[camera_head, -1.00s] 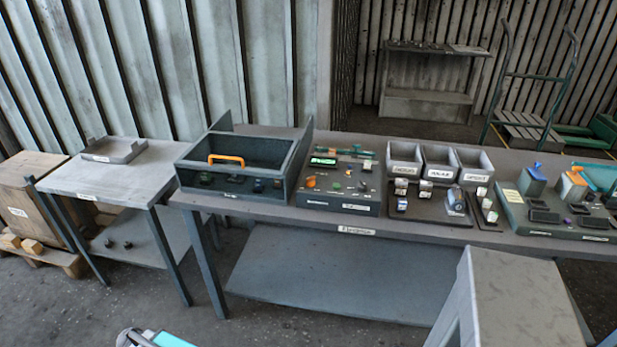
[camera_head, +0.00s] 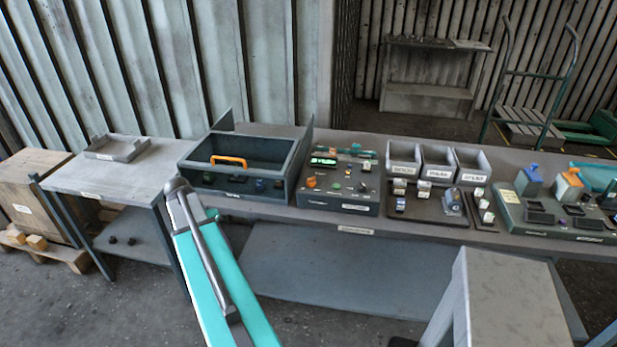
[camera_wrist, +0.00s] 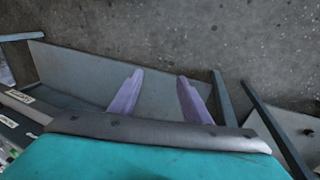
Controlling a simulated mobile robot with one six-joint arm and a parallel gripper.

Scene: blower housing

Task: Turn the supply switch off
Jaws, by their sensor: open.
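A dark control panel (camera_head: 338,200) stands on the long bench, with a lit green display (camera_head: 323,161), an orange knob (camera_head: 310,182) and several small dark and coloured controls. The labels are too small to read, so I cannot tell which control is the supply switch. My gripper (camera_wrist: 160,75) shows in the wrist view with its two pale purple fingers apart and nothing between them. It points down past the bench, over the lower shelf and floor. In the head view my teal arm rises left of the panel; the fingers cannot be made out there.
An open box with an orange handle (camera_head: 229,160) stands left of the panel. Grey bins (camera_head: 438,163) and small blocks stand right of it. A side table (camera_head: 105,178) with a shallow tray (camera_head: 117,148) is at the left. A grey stand (camera_head: 510,290) is at front right.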

